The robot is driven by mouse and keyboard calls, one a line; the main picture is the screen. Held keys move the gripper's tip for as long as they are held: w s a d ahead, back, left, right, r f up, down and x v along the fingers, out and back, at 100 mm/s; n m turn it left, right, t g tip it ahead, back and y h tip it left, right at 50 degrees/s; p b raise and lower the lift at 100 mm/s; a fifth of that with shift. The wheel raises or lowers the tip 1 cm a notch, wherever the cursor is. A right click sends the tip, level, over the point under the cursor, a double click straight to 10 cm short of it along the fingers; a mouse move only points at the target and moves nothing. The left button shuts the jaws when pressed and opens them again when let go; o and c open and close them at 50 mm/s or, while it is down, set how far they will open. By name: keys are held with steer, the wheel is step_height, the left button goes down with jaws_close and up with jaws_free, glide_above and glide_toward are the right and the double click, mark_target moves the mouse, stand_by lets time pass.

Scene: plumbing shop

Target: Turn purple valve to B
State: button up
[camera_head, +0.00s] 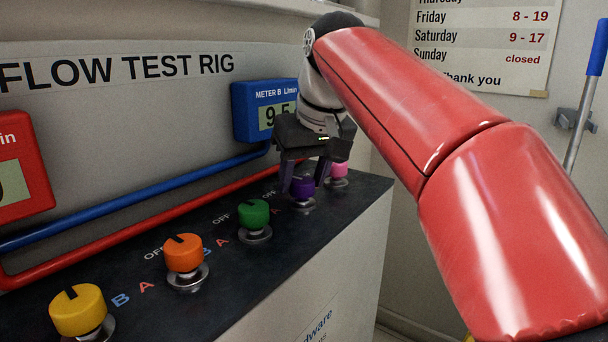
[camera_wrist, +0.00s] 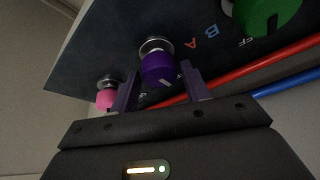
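The purple valve (camera_head: 303,188) is a round knob on a metal base, between the green and pink valves on the dark bench top. In the wrist view the purple valve (camera_wrist: 158,69) shows a pale mark on its face, toward the gripper. My gripper (camera_head: 302,183) is over it, pointing down, one finger on each side. In the wrist view my gripper (camera_wrist: 160,73) has its fingers apart, with the knob between the tips and small gaps visible. A red A (camera_wrist: 187,44) and blue B (camera_wrist: 211,32) are printed between the purple and green valves.
The green valve (camera_head: 254,213) and pink valve (camera_head: 339,170) stand close on either side. Orange (camera_head: 183,253) and yellow (camera_head: 78,310) valves are nearer. Blue (camera_head: 140,196) and red (camera_head: 130,234) pipes run behind. METER B (camera_head: 262,95) reads about 9.5.

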steer(key=c, duration=0.6)
steer(key=shift+c, duration=0.2)
steer(key=shift+m, duration=0.4)
steer(key=m+h, duration=0.1)
steer(key=m, duration=0.1)
steer(key=m+h+p, duration=0.1)
steer(key=m, duration=0.1)
steer(key=shift+a+t+p, duration=0.1)
steer(key=shift+t+p, duration=0.2)
steer(key=m+h, duration=0.1)
steer(key=m, duration=0.2)
steer(key=m+h, duration=0.1)
steer(key=m, duration=0.3)
steer(key=shift+a, duration=0.15)
steer(key=shift+h, duration=0.3)
steer(key=o, duration=1)
